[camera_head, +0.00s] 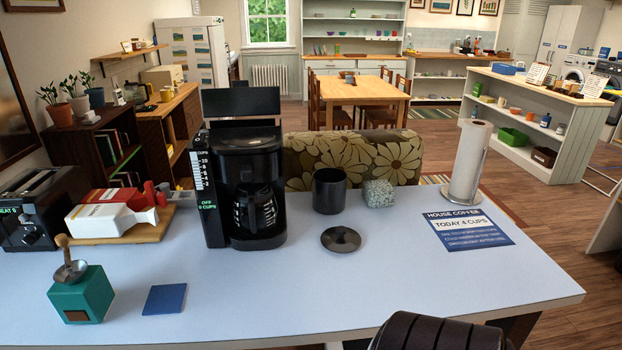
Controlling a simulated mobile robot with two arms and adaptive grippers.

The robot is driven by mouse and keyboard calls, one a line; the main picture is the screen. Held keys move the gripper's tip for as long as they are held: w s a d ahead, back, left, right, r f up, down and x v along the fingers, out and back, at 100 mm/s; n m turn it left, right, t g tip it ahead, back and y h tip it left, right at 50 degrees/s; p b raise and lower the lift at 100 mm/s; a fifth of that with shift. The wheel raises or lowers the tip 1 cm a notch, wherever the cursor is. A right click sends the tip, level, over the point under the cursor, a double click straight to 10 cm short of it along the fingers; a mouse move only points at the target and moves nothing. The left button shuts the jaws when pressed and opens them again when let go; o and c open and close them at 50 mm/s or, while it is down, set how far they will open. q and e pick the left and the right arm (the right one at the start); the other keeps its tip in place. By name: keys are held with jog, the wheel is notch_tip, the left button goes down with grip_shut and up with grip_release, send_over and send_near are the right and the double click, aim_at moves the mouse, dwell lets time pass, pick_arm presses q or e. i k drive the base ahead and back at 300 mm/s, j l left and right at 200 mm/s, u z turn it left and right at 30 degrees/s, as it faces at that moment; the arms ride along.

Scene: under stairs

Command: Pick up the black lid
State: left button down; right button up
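The black lid (341,240) is a round, dark disc with a small knob on top. It lies flat on the pale blue countertop (400,285), knob up. Just behind it stands a black cylindrical canister (329,192) with an open top. A black coffee maker (240,185) stands to the left of the lid, its top flap raised and a carafe inside. Nothing covers the lid. Neither my left nor my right gripper shows in the head view.
A speckled block (378,194) sits right of the canister. A paper towel roll (469,160) and a coffee sign (467,229) are further right. A green grinder (81,295) and blue square (165,298) lie left. A dark ribbed object (440,332) fills the bottom edge. The counter around the lid's front is clear.

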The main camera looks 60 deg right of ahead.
aim_at(340, 239)
jog(key=z, duration=2.1)
